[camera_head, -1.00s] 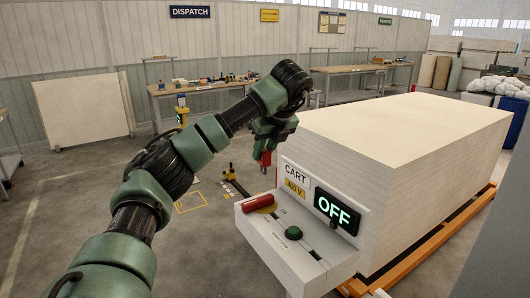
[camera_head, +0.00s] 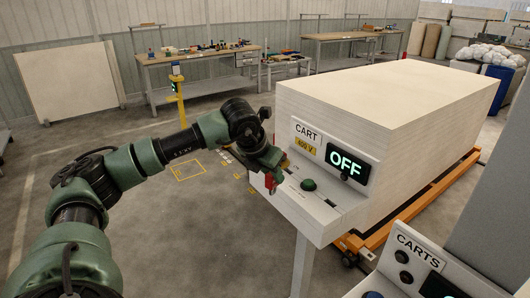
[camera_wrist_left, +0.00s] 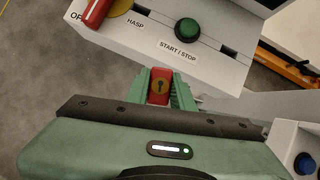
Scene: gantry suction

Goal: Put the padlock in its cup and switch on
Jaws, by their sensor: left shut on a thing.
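My left gripper (camera_wrist_left: 160,88) is shut on the red padlock (camera_wrist_left: 160,93), whose keyhole faces the left wrist camera. In the head view the gripper (camera_head: 269,180) hangs at the left end of the white cart control box (camera_head: 318,218), with red showing at its tips. In the left wrist view the padlock is just off the box's front edge. A green START/STOP button (camera_wrist_left: 187,31) sits on the box top, by a yellow HASP disc (camera_wrist_left: 120,6) and a red handle (camera_wrist_left: 97,12). The display (camera_head: 343,165) reads OFF. I cannot make out a cup. My right gripper is out of view.
A second console marked CARTS (camera_head: 395,270) stands at the lower right. A large pale stack (camera_head: 390,110) on an orange cart (camera_head: 430,200) is behind the box. Workbenches (camera_head: 205,68) line the back. Floor to the left is open.

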